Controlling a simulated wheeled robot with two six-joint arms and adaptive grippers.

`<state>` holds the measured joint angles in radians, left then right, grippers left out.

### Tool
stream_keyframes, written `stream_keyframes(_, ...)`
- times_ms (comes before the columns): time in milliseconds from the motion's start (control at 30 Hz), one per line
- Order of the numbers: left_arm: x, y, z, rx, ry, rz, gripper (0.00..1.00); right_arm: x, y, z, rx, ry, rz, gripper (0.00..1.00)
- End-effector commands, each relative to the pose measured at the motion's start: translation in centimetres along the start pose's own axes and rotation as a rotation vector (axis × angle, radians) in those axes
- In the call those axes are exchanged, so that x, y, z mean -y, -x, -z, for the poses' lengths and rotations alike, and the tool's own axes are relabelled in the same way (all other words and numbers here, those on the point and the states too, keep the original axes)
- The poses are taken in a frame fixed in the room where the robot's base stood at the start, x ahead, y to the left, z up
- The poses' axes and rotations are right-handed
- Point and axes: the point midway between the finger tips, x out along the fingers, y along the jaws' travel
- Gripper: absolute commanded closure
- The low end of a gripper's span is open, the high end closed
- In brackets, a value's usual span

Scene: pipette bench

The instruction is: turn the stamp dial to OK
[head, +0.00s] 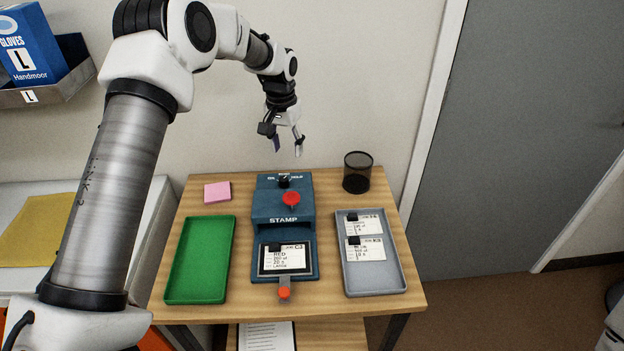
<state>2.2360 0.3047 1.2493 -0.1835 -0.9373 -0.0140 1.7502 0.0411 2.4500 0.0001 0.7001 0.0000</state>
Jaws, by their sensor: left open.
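The blue stamp machine (265,212) stands on the wooden table with STAMP written on its front. Its black stamp dial (284,181) sits at the back of its top, between small white labels. The right label seems to read HOLD; the left one is too small to read surely, and which way the dial points cannot be told. A red knob (291,199) is in front of the dial. My left gripper (288,148) is open and empty, pointing down above and behind the dial, apart from it. My right gripper is out of view.
A card (284,257) lies in the stamp's front bed, behind an orange-tipped lever (284,293). A green tray (200,260) is empty on the left. A grey tray (375,280) on the right holds cards. Pink notes (217,192) and a black mesh cup (357,173) stand behind.

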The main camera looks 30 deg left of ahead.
Motion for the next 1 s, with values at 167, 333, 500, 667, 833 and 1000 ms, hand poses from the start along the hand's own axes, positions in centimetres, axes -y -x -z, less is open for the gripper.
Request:
stream_keyframes(167, 0.7, -2.2, -0.9, 0.039, 0.015, -0.006, 0.47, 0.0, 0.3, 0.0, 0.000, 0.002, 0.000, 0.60)
stream_keyframes(333, 0.7, -4.6, -1.1, 0.043, 0.014, -0.006, 0.47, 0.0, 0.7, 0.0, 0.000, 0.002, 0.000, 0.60)
stream_keyframes(500, 0.6, -7.8, -1.2, 0.042, 0.012, -0.005, 0.47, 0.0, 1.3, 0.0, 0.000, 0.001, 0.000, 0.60)
stream_keyframes(667, 0.6, -9.6, -1.2, 0.039, 0.013, -0.006, 0.47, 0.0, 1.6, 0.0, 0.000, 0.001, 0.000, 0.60)
stream_keyframes(833, 0.6, -9.9, -1.2, 0.038, 0.013, -0.006, 0.47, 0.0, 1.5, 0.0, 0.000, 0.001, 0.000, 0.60)
stream_keyframes(1000, 0.6, -9.9, -1.2, 0.038, 0.012, -0.006, 0.82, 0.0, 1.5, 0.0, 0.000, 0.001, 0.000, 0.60)
